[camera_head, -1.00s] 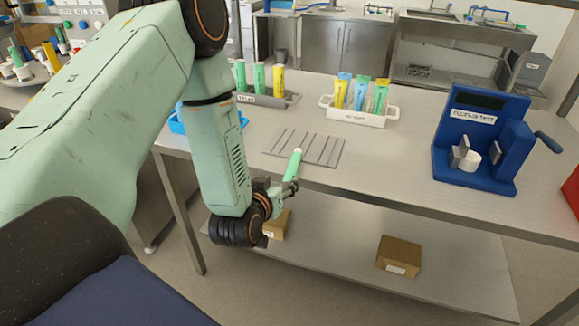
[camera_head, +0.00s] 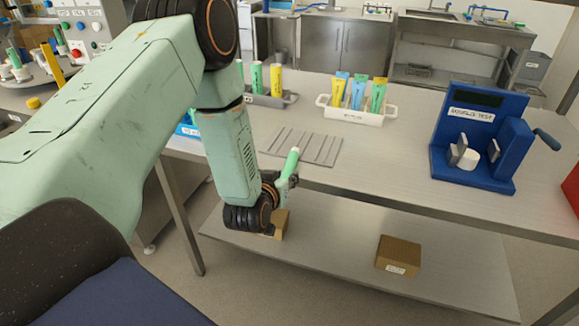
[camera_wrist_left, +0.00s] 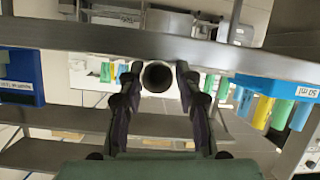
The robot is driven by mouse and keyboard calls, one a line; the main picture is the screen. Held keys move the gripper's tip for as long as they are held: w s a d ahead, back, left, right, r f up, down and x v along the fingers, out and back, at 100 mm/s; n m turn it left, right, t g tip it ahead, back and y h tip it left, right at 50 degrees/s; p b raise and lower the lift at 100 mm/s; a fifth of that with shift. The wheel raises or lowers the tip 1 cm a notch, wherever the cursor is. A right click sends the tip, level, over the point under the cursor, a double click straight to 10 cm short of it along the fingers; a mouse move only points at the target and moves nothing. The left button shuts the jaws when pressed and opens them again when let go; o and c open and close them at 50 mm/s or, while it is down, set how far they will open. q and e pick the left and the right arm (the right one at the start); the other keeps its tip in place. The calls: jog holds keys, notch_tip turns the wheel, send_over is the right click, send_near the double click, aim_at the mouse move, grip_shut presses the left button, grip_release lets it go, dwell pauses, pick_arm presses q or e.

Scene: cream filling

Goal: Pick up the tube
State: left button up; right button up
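A green tube (camera_head: 291,163) with a pale end lies at the front of the ridged grey tray (camera_head: 322,149), its near end over the table's front edge. My left gripper (camera_head: 287,183) is low in front of the table edge, at the tube's near end. In the left wrist view the tube shows end-on as a dark round opening with a pale rim (camera_wrist_left: 157,78). The fingers of my left gripper (camera_wrist_left: 157,84) stand apart, one on each side of it, with narrow gaps; no firm contact shows. My right gripper is out of view.
A white rack (camera_head: 350,114) with several tubes stands behind the tray, and a grey rack (camera_head: 290,97) is left of it. A blue tester (camera_head: 474,173) with a white cup is at right. A cardboard box (camera_head: 398,256) lies on the lower shelf.

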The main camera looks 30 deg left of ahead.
pick_arm(q)
jog(key=c, duration=0.3)
jog(key=shift+d, duration=0.15)
